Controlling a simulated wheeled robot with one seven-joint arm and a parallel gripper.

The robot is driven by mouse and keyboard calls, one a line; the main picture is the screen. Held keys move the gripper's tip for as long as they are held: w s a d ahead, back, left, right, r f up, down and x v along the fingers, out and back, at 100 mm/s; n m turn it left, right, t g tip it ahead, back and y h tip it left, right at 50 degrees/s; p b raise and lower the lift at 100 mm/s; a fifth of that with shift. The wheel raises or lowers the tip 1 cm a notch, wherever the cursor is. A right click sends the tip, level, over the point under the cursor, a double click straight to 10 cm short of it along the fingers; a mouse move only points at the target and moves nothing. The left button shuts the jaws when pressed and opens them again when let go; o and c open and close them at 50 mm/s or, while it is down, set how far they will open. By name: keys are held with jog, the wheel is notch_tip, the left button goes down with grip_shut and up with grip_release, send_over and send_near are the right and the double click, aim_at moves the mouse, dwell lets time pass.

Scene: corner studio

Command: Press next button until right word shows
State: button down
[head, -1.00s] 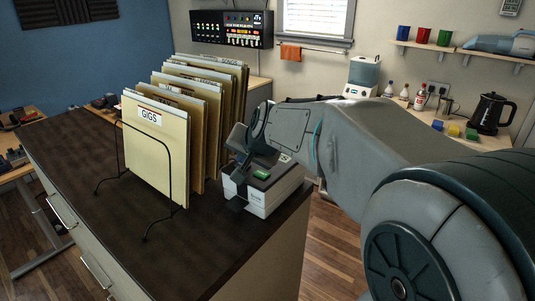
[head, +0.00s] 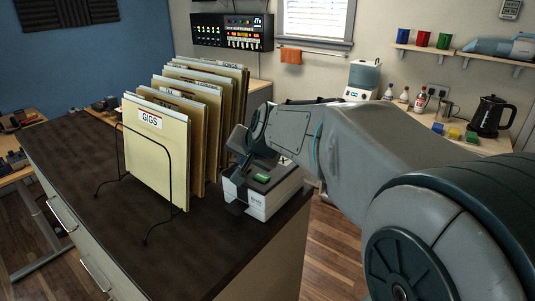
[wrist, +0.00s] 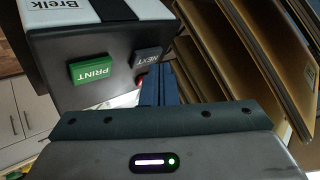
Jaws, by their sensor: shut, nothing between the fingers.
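The label printer (head: 267,203) is a white and dark grey box near the right edge of the dark cabinet top. In the wrist view the printer (wrist: 95,45) appears upside down, with a green PRINT button (wrist: 91,69) and a dark grey NEXT button (wrist: 146,57). My gripper (wrist: 151,72) is shut and empty, its fingertips right at the NEXT button. I cannot tell whether they touch or press it. In the head view my arm reaches in from the right and partly covers the printer. No word display can be read in either view.
A wire rack (head: 170,178) of upright tan folders (head: 155,165), the front one labelled GIGS, stands just left of the printer, close to my gripper. The front-left cabinet top (head: 105,215) is clear. A shelf and a table with a kettle (head: 488,116) are far behind.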

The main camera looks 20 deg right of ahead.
jog(key=shift+r, duration=0.3)
notch_tip(320, 180, up, 6)
jog(key=p, duration=0.4)
dwell(0.8)
jog(key=s+f+n+g, duration=0.2)
jog(key=s+f, duration=0.4)
jog(key=s, duration=0.6)
jog(key=s+f+n+g+h, duration=0.1)
jog(key=s+f+n+g, duration=0.2)
jog(key=s, duration=0.9)
notch_tip(320, 180, down, 3)
jog(key=shift+n, duration=1.2)
jog(key=shift+a, duration=0.1)
